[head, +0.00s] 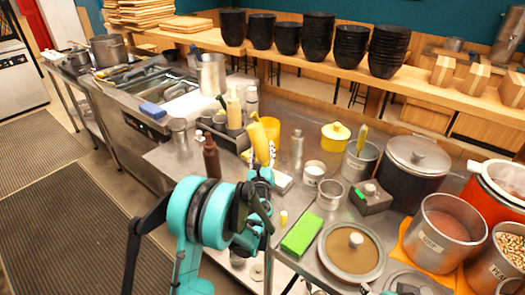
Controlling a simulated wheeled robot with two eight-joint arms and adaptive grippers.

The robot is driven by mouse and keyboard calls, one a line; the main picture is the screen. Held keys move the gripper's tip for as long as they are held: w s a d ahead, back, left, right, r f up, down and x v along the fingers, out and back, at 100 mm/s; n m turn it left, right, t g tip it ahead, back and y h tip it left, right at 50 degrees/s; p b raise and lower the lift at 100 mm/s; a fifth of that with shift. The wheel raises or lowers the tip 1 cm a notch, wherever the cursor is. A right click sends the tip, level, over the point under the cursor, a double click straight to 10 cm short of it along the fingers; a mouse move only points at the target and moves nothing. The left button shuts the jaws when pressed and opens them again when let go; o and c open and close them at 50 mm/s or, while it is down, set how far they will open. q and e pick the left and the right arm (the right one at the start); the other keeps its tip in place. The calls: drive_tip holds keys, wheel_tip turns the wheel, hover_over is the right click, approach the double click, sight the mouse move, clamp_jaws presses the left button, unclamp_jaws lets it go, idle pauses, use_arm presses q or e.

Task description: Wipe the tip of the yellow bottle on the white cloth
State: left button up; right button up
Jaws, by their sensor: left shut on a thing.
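The yellow bottle (261,145) stands nearly upright, tilted a little, with its narrow end up and to the left. My left gripper (262,174) is shut on the yellow bottle near its lower end and holds it in front of the caddy. A small white piece (283,183), which looks like the white cloth, lies on the steel counter just right of the gripper. It is partly hidden by the gripper. I cannot tell whether the bottle touches it. My right gripper is not in view.
A brown bottle (211,158) stands left of the gripper. A caddy (228,129) with bottles is behind. Cans and large pots (417,165) crowd the right side.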

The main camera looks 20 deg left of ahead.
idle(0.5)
use_arm(q)
drive_tip(key=shift+s+d, duration=0.3)
drive_tip(key=shift+d, duration=0.55)
drive_tip(key=shift+s+d, duration=0.3)
drive_tip(key=shift+d, duration=0.5)
drive_tip(key=shift+s+d, duration=0.3)
drive_tip(key=shift+d, duration=0.55)
drive_tip(key=shift+r+p, duration=2.05)
drive_tip(key=shift+r, duration=0.9)
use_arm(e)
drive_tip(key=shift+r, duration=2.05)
